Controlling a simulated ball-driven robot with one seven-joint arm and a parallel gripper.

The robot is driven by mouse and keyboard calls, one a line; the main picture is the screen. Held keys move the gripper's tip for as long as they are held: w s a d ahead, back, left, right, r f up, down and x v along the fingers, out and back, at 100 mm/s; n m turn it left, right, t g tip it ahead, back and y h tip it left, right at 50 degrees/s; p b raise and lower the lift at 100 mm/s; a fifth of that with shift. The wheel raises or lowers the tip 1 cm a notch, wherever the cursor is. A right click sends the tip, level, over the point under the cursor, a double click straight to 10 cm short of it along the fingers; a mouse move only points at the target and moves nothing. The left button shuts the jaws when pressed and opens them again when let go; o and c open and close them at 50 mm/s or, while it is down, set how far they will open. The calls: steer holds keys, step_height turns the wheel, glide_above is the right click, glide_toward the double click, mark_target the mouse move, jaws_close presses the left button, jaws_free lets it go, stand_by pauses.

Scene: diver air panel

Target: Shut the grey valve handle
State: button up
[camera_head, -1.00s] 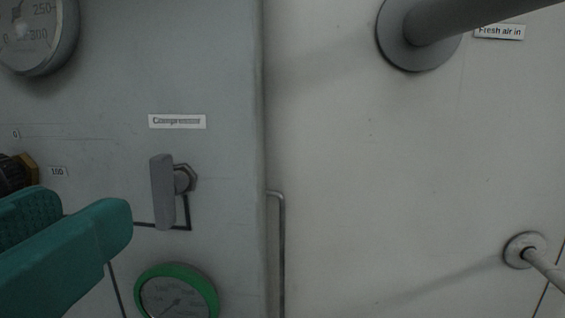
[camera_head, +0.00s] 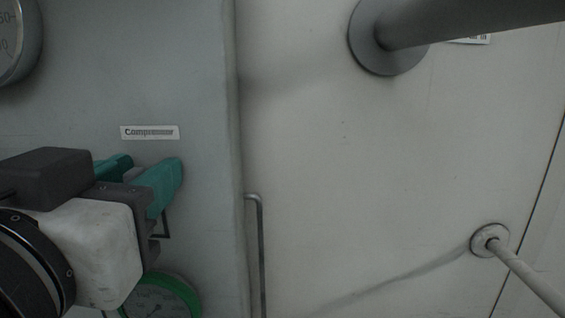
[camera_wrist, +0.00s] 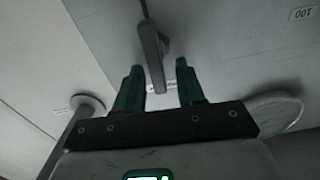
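The grey valve handle (camera_wrist: 151,55) is a flat lever on the grey panel. In the wrist view its free end lies between the two teal fingers of my gripper (camera_wrist: 159,66), with a gap on each side. In the head view only a small grey piece of the handle (camera_head: 132,174) shows between the fingers, below the "Compressor" label (camera_head: 150,132). My gripper (camera_head: 140,178) is open there and hides most of the handle. I cannot tell whether either finger touches it.
A green-rimmed gauge (camera_head: 168,292) is just below my gripper, partly hidden. Another gauge (camera_head: 18,40) is at the upper left. A thin metal pipe (camera_head: 260,250) runs down the panel's right edge. A thick grey pipe (camera_head: 470,24) juts out at the upper right. The pale wall between is clear.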

mark_target(183, 189)
steer(key=shift+c, duration=0.4)
jaws_close()
steer(key=shift+f, duration=0.1)
steer(key=shift+d+f+m+b, duration=0.4)
steer(key=shift+m+b, duration=2.05)
steer(key=shift+m, duration=0.4)
steer(key=shift+d+f+m+b, duration=0.35)
steer(key=shift+f+m+b, duration=0.1)
steer(key=shift+m+b, duration=2.2)
steer(key=shift+d+f+m+b, duration=0.4)
steer(key=shift+m+b, duration=1.85)
steer(key=shift+m, duration=0.75)
steer(key=shift+o, duration=0.4)
jaws_free()
